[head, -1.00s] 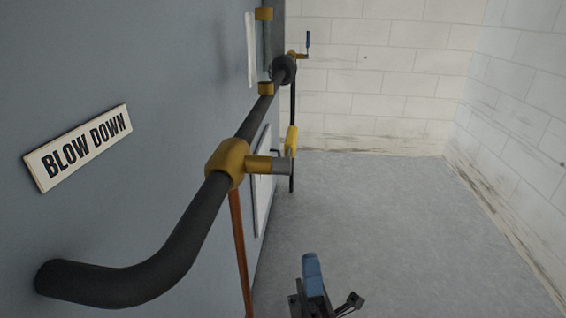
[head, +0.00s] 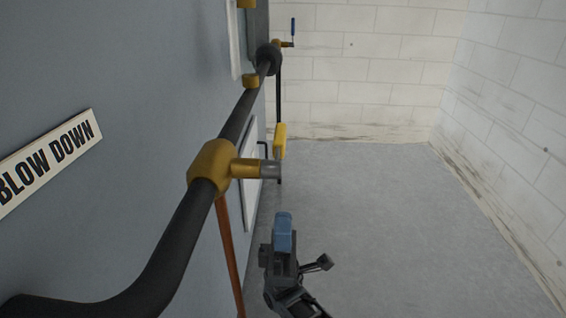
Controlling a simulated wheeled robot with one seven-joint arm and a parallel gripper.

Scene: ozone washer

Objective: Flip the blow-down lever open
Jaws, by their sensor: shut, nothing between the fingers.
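The blow-down valve (head: 213,165) is a brass fitting on the black pipe, with a brass stem ending in a grey tip (head: 270,170) that points right. A yellow grip (head: 280,140), apparently the blow-down lever's handle, stands upright just beyond that tip; its joint to the stem is partly hidden. The BLOW DOWN sign (head: 45,162) is on the blue-grey panel at left, cut by the picture edge. My gripper (head: 283,216) has blue fingers that are shut and empty. It appears below the stem tip in the picture, apart from the valve and grip.
The thick black pipe (head: 178,225) runs along the panel. A copper pipe (head: 229,255) drops from the valve. A blue-handled lever (head: 293,27) sits farther back. Grey floor (head: 390,230) is open at right, up to white block walls (head: 380,75).

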